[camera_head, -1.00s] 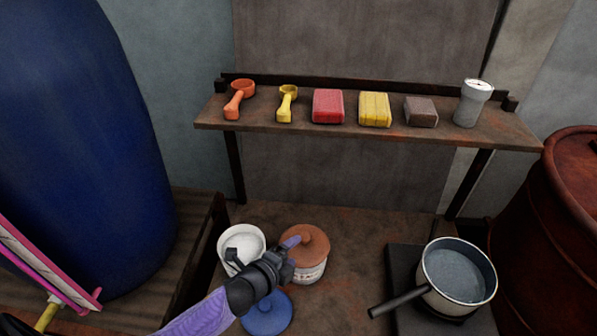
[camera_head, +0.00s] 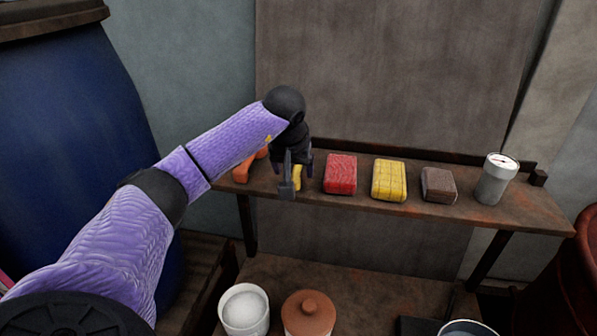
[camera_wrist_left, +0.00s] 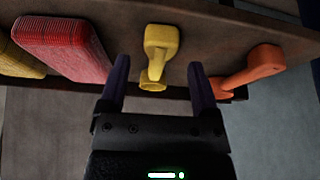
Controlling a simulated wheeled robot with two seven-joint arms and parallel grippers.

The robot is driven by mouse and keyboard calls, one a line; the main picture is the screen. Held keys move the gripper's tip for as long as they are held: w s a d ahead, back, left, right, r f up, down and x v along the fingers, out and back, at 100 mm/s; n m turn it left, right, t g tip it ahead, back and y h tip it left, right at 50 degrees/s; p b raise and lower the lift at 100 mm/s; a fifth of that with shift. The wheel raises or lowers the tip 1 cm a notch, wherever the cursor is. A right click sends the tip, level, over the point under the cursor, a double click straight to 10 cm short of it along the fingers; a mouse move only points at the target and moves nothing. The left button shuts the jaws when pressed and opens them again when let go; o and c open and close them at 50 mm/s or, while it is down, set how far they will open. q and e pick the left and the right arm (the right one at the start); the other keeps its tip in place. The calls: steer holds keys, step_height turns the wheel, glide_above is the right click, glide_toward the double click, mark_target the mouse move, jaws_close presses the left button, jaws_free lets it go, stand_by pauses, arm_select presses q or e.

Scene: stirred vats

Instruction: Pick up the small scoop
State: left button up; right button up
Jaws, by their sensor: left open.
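The small yellow scoop (camera_head: 297,179) lies on the wall shelf, largely hidden by my left gripper in the head view. In the left wrist view the yellow scoop (camera_wrist_left: 161,42) shows whole, its handle toward the top and its cup lower down. My left gripper (camera_wrist_left: 159,68) is open, with one finger on each side of the scoop's cup end; I see gaps on both sides. In the head view my left gripper (camera_head: 298,170) points down at the shelf. The larger orange scoop (camera_head: 243,170) lies to the left, partly behind my arm. My right gripper is not in view.
On the shelf (camera_head: 430,208), a red block (camera_head: 341,174), a yellow block (camera_head: 389,180), a brown block (camera_head: 438,184) and a grey gauge canister (camera_head: 494,178) stand to the right. Below are a white tub (camera_head: 244,310) and a brown-lidded jar (camera_head: 308,313). A blue barrel (camera_head: 70,120) stands left.

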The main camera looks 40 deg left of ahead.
arm_select(q)
steer(key=shift+x, duration=1.05)
jaws_close()
step_height(320, 180, up, 10)
steer(key=p, duration=0.1)
